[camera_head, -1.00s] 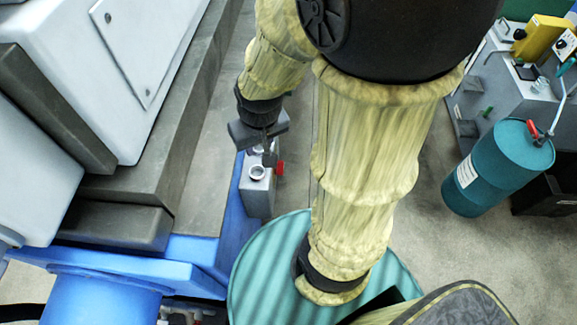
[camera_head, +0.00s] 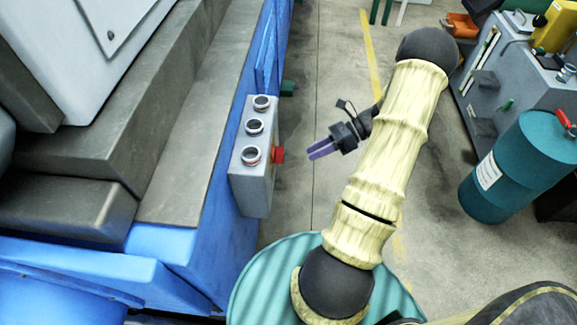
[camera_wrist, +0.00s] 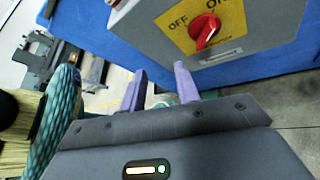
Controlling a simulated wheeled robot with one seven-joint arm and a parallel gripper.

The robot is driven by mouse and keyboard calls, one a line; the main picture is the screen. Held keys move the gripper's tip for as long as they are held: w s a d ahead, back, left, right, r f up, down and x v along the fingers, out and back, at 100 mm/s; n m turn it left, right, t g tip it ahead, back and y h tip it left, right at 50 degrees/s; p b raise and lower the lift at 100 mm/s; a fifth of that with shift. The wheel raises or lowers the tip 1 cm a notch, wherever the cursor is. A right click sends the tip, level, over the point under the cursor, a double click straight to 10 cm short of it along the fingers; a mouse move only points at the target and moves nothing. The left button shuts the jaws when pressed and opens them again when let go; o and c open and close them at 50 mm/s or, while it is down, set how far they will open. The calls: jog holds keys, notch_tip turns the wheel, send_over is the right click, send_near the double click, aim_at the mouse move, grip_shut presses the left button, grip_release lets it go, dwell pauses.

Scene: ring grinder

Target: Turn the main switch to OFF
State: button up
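The main switch is a red rotary knob on a yellow plate, on the side of a grey control box (camera_head: 240,190). In the wrist view the knob (camera_wrist: 206,30) is at the upper right, with OFF printed left of it and ON above right. Its grip slants up toward the ON side. In the head view the red knob (camera_head: 278,155) sticks out of the box's right side. My gripper (camera_head: 310,149) is right of the knob, pointing at it, apart from it. In the wrist view my gripper (camera_wrist: 161,70) has its purple fingers apart and empty.
The box's top has several round buttons (camera_head: 254,127). It is fixed to the blue machine base (camera_head: 215,250) at left. A teal drum (camera_head: 515,165) and a grey machine stand at right. Bare floor (camera_head: 310,80) lies between.

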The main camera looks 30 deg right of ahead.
aim_at(278, 155)
jog(key=s+d+f+m+t+y+b, duration=0.1)
jog(key=s+d+f+m+t+b, duration=0.1)
jog(key=d+f+m+t+b, duration=0.2)
jog(key=d+f+m+t, duration=0.3)
jog(key=d, duration=0.2)
jog(key=shift+d+f+y, duration=0.25)
jog(key=shift+f+y, duration=0.1)
jog(key=shift+y, duration=0.05)
jog(key=shift+w+a, duration=0.1)
jog(key=b+x, duration=0.1)
jog(key=x, duration=1.6)
jog(key=shift+w, duration=0.15)
grip_shut()
